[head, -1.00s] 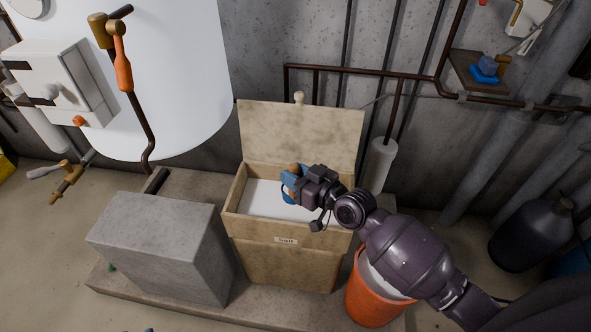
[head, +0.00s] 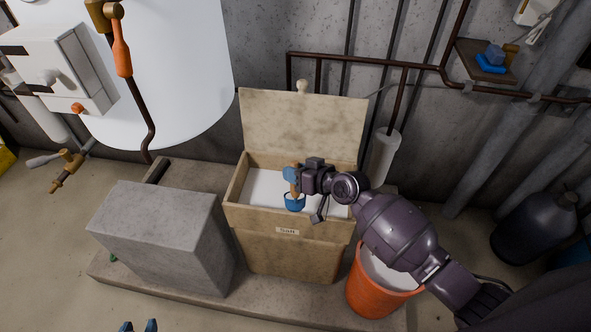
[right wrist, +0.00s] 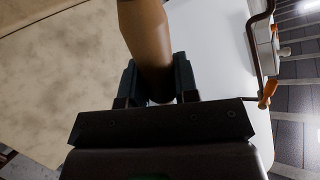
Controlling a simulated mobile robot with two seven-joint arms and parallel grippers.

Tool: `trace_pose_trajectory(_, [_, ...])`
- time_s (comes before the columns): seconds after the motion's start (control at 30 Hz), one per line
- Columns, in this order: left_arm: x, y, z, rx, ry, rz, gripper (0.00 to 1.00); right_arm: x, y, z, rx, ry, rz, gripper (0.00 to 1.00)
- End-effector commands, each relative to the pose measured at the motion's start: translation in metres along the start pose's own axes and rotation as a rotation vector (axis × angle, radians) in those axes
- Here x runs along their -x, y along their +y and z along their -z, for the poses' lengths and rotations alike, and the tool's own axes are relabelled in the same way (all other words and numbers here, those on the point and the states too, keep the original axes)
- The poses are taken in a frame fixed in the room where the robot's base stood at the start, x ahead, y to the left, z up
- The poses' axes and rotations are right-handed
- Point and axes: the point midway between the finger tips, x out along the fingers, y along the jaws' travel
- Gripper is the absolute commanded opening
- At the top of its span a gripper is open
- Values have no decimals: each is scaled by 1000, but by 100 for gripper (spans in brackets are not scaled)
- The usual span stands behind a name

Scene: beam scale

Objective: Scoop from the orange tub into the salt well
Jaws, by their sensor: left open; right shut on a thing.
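The salt well (head: 238,217) is a wooden box with a label on its front. Its lid (head: 300,125) stands open at the back, and white material (head: 264,186) shows inside. My right gripper (head: 292,178) is over the well, shut on the brown handle of a scoop; the handle (right wrist: 146,45) also fills the top of the right wrist view. The orange tub (head: 372,298) stands right of the well, partly behind my right arm, with white material inside. My left gripper (head: 138,327) is open and empty at the bottom edge.
A grey block (head: 160,235) stands left of the well on a low plinth. A white tank and pipes with an orange-handled lever (head: 121,50) are behind left. A small shelf (head: 485,60) is on the wall. A dark cylinder (head: 535,228) stands at right.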

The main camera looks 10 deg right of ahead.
Motion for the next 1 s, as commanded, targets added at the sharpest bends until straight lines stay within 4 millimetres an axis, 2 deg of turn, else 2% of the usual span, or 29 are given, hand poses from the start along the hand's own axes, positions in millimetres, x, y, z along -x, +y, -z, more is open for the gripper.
trace_pose_trajectory(0.7, [1, 0, -13, 1, -18, 1, 43, -1, 2, -6, 5, 4, 0, 2])
trace_pose_trajectory(1.0, [0, 0, -10, 1, -13, 1, 43, 0, 2, -4, 4, 4, 0, 2])
